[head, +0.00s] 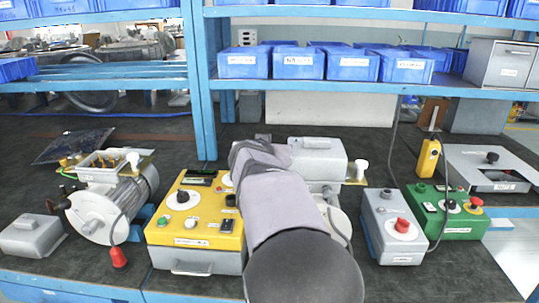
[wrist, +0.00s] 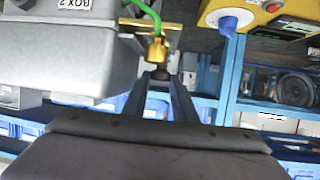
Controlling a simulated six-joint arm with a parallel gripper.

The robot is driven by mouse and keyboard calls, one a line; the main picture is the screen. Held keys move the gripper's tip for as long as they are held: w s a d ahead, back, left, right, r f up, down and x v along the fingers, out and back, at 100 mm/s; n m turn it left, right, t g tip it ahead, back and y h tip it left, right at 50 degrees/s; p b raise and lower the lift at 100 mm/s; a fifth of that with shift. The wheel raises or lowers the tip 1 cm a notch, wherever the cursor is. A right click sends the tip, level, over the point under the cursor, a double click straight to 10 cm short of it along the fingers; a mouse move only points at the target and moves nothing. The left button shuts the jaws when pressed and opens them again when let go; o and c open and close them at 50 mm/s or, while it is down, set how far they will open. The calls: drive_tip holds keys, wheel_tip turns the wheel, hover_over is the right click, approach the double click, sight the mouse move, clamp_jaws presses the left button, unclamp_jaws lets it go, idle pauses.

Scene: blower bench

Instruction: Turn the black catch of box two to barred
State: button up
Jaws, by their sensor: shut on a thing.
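Box two (wrist: 75,45) is a grey terminal box on a motor, with its label upside down in the wrist view. It also shows in the head view (head: 318,158), partly behind my arm. My gripper (wrist: 158,84) is beside the box, its two blue-grey fingers shut on a small dark piece between the tips, which looks like the black catch (wrist: 158,74). A brass fitting (wrist: 157,50) with a green wire is right by the fingertips. The catch's turn position cannot be told. In the head view my arm hides the gripper and catch.
A yellow control box (head: 165,232) stands left of my arm. Another motor (head: 140,190) with an open terminal box is at left. Blue shelving (head: 205,120) rises behind.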

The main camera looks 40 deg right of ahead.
drive_tip(key=shift+s+d+r+n+t+y, duration=0.1)
drive_tip(key=shift+n+t+y, duration=0.5)
drive_tip(key=shift+n, duration=0.1)
drive_tip(key=o, duration=1)
drive_tip(key=shift+o, duration=0.2)
drive_tip(key=shift+m+g+h, duration=0.3)
drive_tip(key=shift+g, duration=0.1)
